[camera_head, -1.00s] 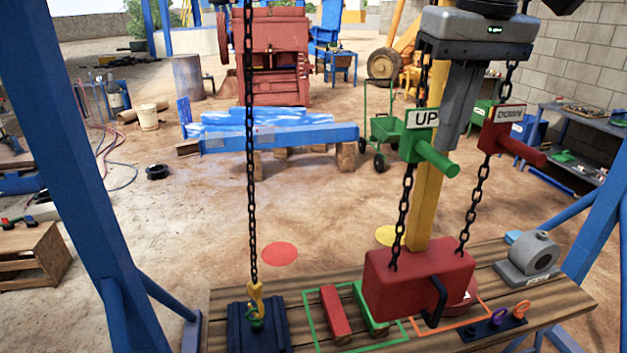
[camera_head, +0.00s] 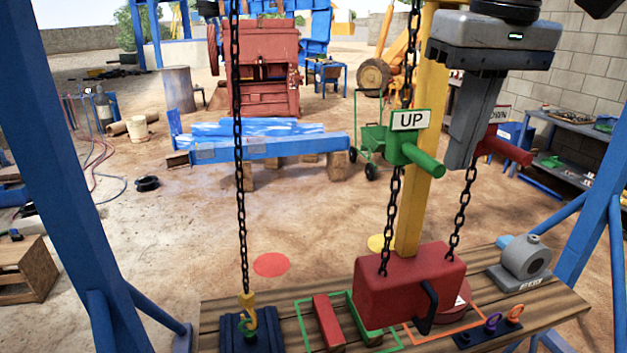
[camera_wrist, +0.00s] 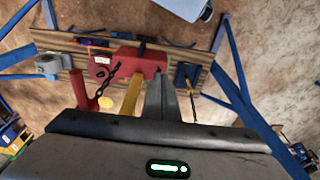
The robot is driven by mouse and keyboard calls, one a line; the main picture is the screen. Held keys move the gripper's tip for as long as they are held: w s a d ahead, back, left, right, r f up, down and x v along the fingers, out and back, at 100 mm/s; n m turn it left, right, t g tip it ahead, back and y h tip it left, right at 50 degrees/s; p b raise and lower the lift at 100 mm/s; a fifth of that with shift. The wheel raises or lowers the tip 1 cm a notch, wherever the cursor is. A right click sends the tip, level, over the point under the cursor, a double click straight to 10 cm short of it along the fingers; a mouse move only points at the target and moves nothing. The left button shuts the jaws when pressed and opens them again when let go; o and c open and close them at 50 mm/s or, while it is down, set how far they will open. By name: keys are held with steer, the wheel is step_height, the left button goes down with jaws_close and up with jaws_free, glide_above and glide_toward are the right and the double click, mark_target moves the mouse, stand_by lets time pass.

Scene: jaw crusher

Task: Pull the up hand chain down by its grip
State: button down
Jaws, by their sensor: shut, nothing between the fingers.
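The up hand chain (camera_head: 394,205) hangs with a green grip (camera_head: 428,166) under a white "UP" sign (camera_head: 408,120). It runs down to the red hoist body (camera_head: 400,285) above the bench. The red grip (camera_head: 510,149) of the down chain (camera_head: 463,208) is partly hidden behind my gripper (camera_head: 458,162). My gripper points down, fingers shut and empty, just right of the green grip in the head view, with no clear contact. In the wrist view the shut fingers (camera_wrist: 161,100) point toward the bench; the red grip (camera_wrist: 90,95) is to their left and I cannot make out the green grip.
A load chain (camera_head: 238,150) with a yellow hook (camera_head: 248,300) hangs at left over a dark blue block (camera_head: 235,335). A yellow post (camera_head: 417,200) stands behind the chains. Blue frame legs (camera_head: 75,180) flank the wooden bench (camera_head: 560,300). A grey pump-like part (camera_head: 525,258) sits at right.

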steer(key=shift+s, duration=0.1)
steer(key=s+d+r+p, duration=0.1)
steer(key=s+r+p, duration=0.2)
steer(key=r+p, duration=0.1)
steer(key=shift+s+d+r, duration=0.15)
steer(key=shift+s+r, duration=0.25)
steer(key=shift+r, duration=0.15)
stand_by(3.8)
